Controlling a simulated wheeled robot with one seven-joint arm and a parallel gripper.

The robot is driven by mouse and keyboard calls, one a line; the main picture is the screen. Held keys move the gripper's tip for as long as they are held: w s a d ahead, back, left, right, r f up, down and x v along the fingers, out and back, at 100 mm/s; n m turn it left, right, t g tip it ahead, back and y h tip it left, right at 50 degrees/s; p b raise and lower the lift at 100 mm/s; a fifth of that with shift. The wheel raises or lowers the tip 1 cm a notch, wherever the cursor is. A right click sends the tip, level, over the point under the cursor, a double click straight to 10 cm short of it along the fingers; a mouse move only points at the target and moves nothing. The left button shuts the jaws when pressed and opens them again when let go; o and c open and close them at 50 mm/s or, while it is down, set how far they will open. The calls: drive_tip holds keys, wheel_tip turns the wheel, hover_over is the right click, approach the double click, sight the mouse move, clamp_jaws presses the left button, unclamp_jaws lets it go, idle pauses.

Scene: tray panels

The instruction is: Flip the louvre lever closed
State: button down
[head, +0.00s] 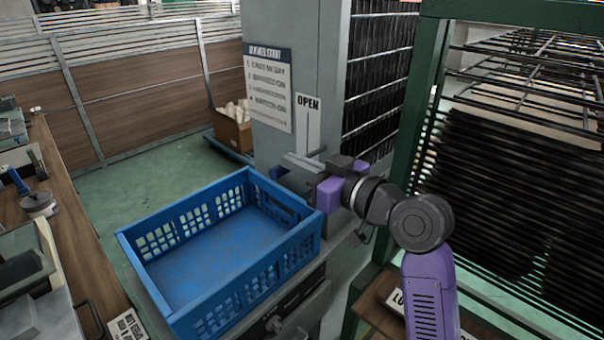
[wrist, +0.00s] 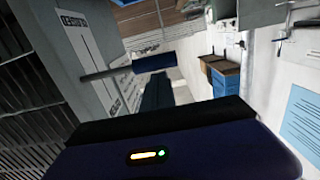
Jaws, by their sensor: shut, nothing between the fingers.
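The louvre lever (wrist: 155,63) shows in the wrist view as a grey rod with a dark blue grip. It sticks out from the grey panel, apart from the dark housing of my gripper at the bottom. The white OPEN label (head: 308,103) is on the grey column (head: 290,25), above my gripper. My gripper (head: 288,168) is shut and empty, in front of the column; whether it touches the lever cannot be told.
A blue crate (head: 140,240) stands just below and left of my gripper. A workbench (head: 75,240) runs along the left. Green floor is open between the bench and the column.

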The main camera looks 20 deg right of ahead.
wheel_tip(320, 180, down, 6)
drive_tip(key=n+b, duration=0.4)
drive_tip(key=b, duration=0.3)
drive_tip(key=shift+f, duration=0.25)
drive_tip(key=shift+d+f+h, duration=0.15)
drive_tip(key=shift+f+h, duration=0.1)
drive_tip(key=shift+h, duration=0.05)
